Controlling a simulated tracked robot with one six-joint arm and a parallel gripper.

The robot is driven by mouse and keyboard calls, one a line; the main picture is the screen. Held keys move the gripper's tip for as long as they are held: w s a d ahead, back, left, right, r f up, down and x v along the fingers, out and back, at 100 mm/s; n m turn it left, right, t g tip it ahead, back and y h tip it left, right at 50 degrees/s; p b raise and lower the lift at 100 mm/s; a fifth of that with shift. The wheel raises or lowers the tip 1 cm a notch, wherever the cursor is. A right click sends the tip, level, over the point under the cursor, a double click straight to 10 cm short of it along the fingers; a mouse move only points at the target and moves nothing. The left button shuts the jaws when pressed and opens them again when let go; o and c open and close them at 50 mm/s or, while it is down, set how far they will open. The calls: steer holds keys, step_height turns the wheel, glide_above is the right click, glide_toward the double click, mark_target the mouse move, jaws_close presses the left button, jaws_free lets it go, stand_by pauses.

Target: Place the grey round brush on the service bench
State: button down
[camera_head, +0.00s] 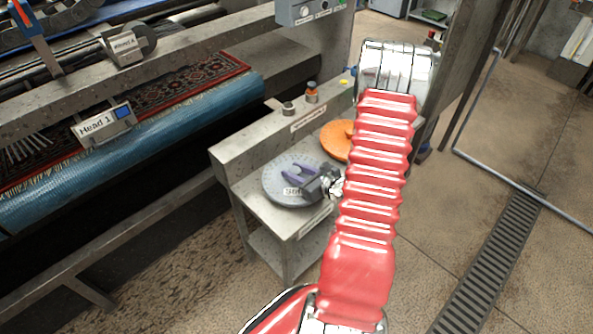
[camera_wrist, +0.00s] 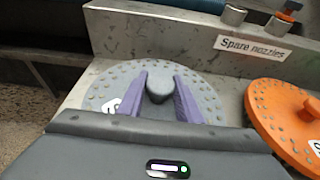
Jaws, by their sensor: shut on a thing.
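The grey round brush (camera_head: 284,192) is a flat disc with dotted holes and a central knob. It is at the left end of the service bench (camera_head: 252,148), over or on its top; I cannot tell whether it touches. In the wrist view the brush (camera_wrist: 205,98) lies flat, its label partly hidden behind my gripper body. My gripper (camera_head: 292,172) reaches in from the right, over the brush. In the wrist view the purple fingers of my gripper (camera_wrist: 158,92) are on both sides of the grey knob, shut on it.
An orange round brush (camera_wrist: 285,118) lies on the bench to the right, close beside the grey one. Nozzles (camera_wrist: 234,14) stand on the raised back ledge, by a "Spare nozzles" label (camera_wrist: 251,46). The rug machine with a blue roller (camera_head: 130,150) is to the left.

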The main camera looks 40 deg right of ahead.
stand_by(0.3)
steer(key=c, duration=1.3)
jaws_free()
steer(key=shift+f, duration=0.1)
steer(key=shift+s+r, duration=0.25)
steer(key=shift+s, duration=0.1)
steer(key=v, duration=1.1)
steer(key=shift+s, duration=0.15)
